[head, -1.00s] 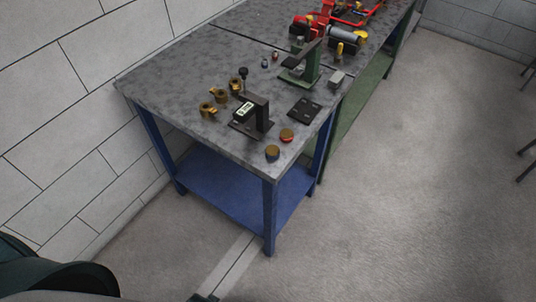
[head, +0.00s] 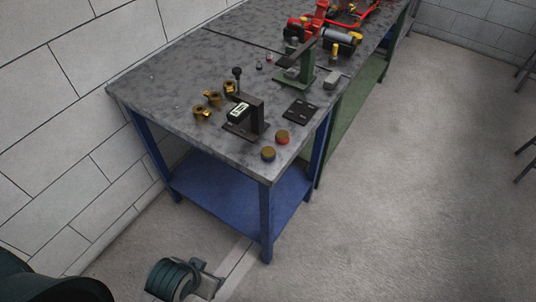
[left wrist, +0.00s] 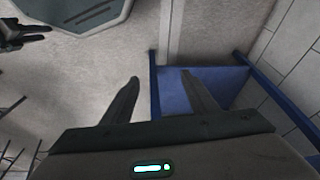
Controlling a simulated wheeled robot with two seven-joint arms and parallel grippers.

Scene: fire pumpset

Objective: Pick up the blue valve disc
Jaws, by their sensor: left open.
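The blue valve disc (head: 268,154) lies near the front corner of the grey tabletop, a small round piece with a brownish top and blue rim. A similar disc with a red rim (head: 283,137) lies just behind it to the right. My left gripper (left wrist: 162,78) is open and empty in the left wrist view, over the floor and the blue lower shelf. Part of my left arm (head: 180,280) shows low in the head view, below and left of the table, well away from the disc. A dark shape (left wrist: 22,36) in the left wrist view may be my right gripper; its state is unclear.
The table (head: 155,85) holds a black stand with a display (head: 246,118), several brass fittings (head: 213,99), a black plate (head: 301,110) and a green press (head: 301,65). Its blue lower shelf (head: 235,195) is bare. Open floor (head: 420,190) lies to the right; a wall stands left.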

